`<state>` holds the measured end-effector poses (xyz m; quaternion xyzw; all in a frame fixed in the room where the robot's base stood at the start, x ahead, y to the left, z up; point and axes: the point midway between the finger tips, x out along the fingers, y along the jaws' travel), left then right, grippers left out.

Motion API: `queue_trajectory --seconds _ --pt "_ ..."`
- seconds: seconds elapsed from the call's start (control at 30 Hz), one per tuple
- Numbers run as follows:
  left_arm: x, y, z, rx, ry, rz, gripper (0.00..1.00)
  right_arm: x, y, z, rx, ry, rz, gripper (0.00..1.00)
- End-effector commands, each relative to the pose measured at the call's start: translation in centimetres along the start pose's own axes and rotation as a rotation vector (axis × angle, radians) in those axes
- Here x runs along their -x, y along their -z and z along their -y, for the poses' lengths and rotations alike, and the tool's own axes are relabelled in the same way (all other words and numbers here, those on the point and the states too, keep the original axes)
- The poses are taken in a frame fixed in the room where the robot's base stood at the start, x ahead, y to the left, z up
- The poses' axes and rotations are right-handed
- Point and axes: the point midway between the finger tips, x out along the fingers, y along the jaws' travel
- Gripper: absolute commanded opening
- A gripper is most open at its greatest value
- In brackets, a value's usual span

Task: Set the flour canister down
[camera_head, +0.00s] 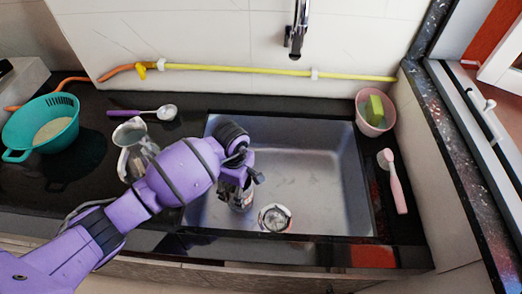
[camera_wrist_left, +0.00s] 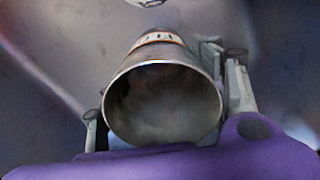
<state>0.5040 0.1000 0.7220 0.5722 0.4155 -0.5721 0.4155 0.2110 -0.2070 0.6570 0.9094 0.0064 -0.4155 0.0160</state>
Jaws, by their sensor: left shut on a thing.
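My left gripper (camera_head: 243,188) is over the left half of the sink basin (camera_head: 315,170), pointing down. It is shut on the flour canister (camera_head: 241,203), a metal cylinder mostly hidden behind the fingers in the head view. In the left wrist view the canister (camera_wrist_left: 163,105) lies between the two fingers, its round metal end facing the camera and a printed band (camera_wrist_left: 157,40) further along its side. I cannot tell whether it touches the basin floor. My right gripper is not in view.
The drain (camera_head: 275,217) is just right of the canister. A metal jug (camera_head: 133,145), purple-handled spoon (camera_head: 165,112) and teal colander (camera_head: 42,128) stand left. A pink bowl (camera_head: 373,125) and pink brush (camera_head: 396,183) are right. The tap (camera_head: 297,35) hangs behind. The basin's right half is clear.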

Motion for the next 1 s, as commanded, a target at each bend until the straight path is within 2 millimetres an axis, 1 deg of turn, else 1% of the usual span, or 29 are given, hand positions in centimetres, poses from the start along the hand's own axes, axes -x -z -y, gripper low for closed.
queue_trajectory --seconds 0.03,0.1,0.37,0.5,0.53,0.6,0.67,1.0 --pt "-0.8 -0.1 0.1 0.003 0.003 0.002 0.07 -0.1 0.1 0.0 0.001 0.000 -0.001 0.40" --pt "-1.5 -0.1 0.1 0.001 0.002 0.002 0.07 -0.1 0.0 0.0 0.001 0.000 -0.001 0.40" --pt "-1.6 0.0 0.0 0.000 -0.001 0.000 0.07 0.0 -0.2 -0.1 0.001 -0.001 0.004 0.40" --pt "-2.0 0.0 0.0 -0.001 0.000 0.000 0.06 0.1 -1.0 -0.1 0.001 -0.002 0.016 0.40" --pt "-2.1 0.0 0.1 0.000 0.003 0.000 0.65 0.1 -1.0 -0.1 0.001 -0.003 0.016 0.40" --pt "-2.0 0.0 0.1 0.000 0.002 0.000 0.75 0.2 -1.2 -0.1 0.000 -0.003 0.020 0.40" --pt "-2.0 0.0 0.1 0.000 0.002 0.000 0.82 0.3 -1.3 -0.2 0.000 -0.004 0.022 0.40" --pt "-1.9 0.0 0.1 0.000 0.001 0.000 0.82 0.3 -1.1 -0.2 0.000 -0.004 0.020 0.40"
